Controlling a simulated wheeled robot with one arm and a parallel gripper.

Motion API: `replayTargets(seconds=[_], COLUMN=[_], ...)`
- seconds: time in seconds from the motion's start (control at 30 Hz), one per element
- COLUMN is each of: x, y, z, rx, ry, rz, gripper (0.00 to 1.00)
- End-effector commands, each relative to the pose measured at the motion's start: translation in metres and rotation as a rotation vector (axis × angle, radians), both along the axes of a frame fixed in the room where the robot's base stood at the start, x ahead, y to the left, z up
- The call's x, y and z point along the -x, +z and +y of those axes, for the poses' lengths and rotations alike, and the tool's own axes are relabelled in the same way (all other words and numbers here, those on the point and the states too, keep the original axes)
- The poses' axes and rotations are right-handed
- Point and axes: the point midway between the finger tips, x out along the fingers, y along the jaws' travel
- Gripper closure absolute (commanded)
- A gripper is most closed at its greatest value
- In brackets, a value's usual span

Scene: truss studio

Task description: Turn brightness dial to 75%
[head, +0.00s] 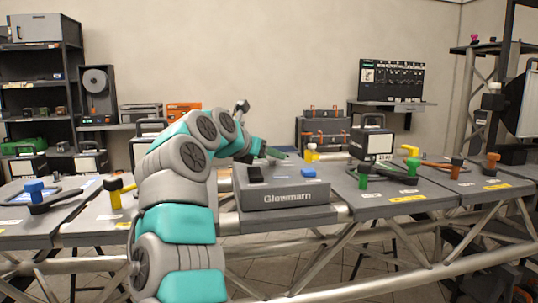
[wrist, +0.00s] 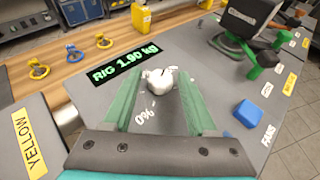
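The brightness dial (wrist: 164,84) shows in the wrist view as a small whitish knob on a grey panel. A white "0%" mark (wrist: 145,114) is printed on the near side of it. My gripper (wrist: 158,76) has two green fingers spread apart, one on each side of the dial. I cannot tell whether either finger touches the knob. Which way the dial points is unclear. In the head view my gripper (head: 274,153) is low over the table behind the grey "Glowmarn" box (head: 288,197), and the dial is hidden there.
A green display (wrist: 124,66) reads "RIG 1.90 KG" just beyond the dial. A blue block (wrist: 248,113) sits to the right near the "FANS" label (wrist: 268,134). A "YELLOW" label (wrist: 30,141) is at left.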

Motion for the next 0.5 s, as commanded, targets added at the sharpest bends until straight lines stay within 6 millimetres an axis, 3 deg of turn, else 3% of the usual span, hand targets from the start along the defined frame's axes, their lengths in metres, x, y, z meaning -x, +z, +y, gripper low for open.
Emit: replayTargets(seconds=[0.1, 0.5], x=[-0.0002, 0.0072], y=[-0.0002, 0.003], z=[-0.0003, 0.004], rx=[0.0, 0.0], ry=[-0.001, -0.001], rz=[0.0, 0.0], gripper=[0.31, 0.31])
